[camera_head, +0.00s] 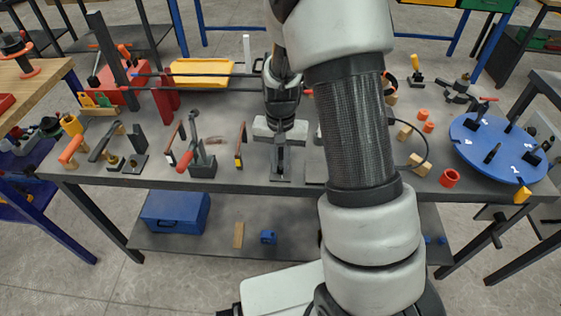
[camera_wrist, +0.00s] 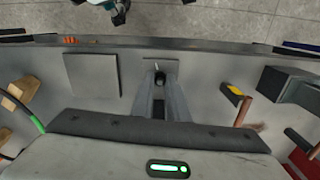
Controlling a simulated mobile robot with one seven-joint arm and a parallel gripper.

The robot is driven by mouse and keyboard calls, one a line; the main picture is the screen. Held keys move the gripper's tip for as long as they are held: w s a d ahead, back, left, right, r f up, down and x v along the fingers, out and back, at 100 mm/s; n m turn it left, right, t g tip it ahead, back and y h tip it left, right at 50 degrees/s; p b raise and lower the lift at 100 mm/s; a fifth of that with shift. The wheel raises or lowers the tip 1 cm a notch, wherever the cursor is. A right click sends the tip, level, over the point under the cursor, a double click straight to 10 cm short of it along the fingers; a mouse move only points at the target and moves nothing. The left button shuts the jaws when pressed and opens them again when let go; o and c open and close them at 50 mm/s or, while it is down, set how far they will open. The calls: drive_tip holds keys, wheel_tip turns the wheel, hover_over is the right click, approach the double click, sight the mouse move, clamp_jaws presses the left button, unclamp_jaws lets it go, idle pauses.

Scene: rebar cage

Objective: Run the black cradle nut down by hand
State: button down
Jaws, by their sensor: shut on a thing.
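My gripper (camera_head: 281,146) points down over a small grey base plate (camera_head: 281,176) near the front middle of the bench. In the wrist view, the two grey fingers (camera_wrist: 159,92) are closed in on a small black nut (camera_wrist: 160,78), which shows at their tips. The nut sits above the light grey base plate (camera_wrist: 146,69). In the head view the nut is hidden by my gripper. The nut's thread and how far down it sits cannot be made out.
A bare grey plate (camera_wrist: 92,74) lies beside the fingers. A blue turntable (camera_head: 490,148) with black fixtures is at the right. The bench front edge is close.

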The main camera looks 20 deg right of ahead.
drive_tip(key=shift+m, duration=0.6)
drive_tip(key=c, duration=1.7)
unclamp_jaws()
drive_tip(key=shift+r, duration=0.1)
wheel_tip(320, 180, up, 17)
drive_tip(key=p, duration=0.2)
drive_tip(key=shift+r+p, duration=0.15)
drive_tip(key=shift+p, duration=0.25)
wheel_tip(320, 180, up, 15)
drive_tip(key=n+t+p, duration=0.2)
drive_tip(key=t+p, duration=0.1)
drive_tip(key=p, duration=0.3)
hover_over(280, 168)
drive_tip(key=s, duration=0.8)
drive_tip(key=s+r+n+t+p, duration=0.1)
drive_tip(key=s+r, duration=0.1)
drive_tip(key=s, duration=0.1)
drive_tip(key=s+r+n+p, duration=0.1)
drive_tip(key=s+r+p, duration=0.1)
drive_tip(key=s+r, duration=0.1)
drive_tip(key=s+r+n+t+p, duration=0.1)
drive_tip(key=s+r+n, duration=0.1)
drive_tip(key=s, duration=0.3)
drive_tip(key=shift+s+a+r+t, duration=0.1)
drive_tip(key=shift+a+r+t, duration=0.15)
drive_tip(key=shift+r, duration=0.45)
